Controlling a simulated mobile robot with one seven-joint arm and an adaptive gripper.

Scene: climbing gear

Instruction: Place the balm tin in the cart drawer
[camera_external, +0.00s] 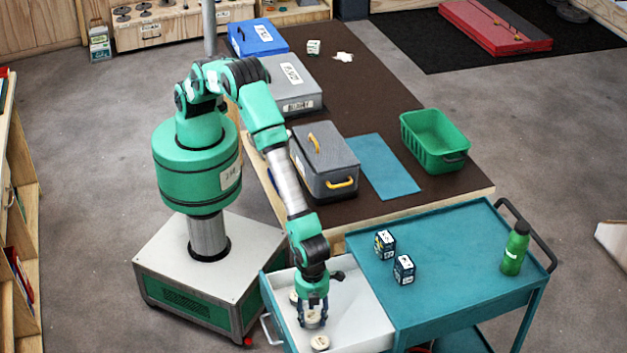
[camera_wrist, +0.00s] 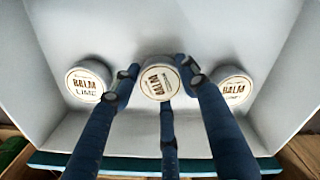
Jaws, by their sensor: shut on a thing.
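My gripper (camera_external: 313,311) reaches down into the open cart drawer (camera_external: 358,312), a white tray at the left of the teal cart. Its dark fingers, also in the wrist view (camera_wrist: 160,80), are shut on a white balm tin (camera_wrist: 157,82), which lies between two other tins. In the wrist view one balm tin marked lime (camera_wrist: 88,82) lies to the left and another balm tin (camera_wrist: 234,88) to the right, both apart from the fingers. In the external view one loose tin (camera_external: 319,342) shows in front of the gripper. I cannot tell whether the held tin touches the drawer floor.
The cart top (camera_external: 440,250) holds two small dark boxes (camera_external: 385,244) and a green bottle (camera_external: 515,249). The drawer walls stand close around my gripper. Behind is a brown table (camera_external: 375,110) with a grey case (camera_external: 324,160) and a green bin (camera_external: 435,141). The drawer's right part is clear.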

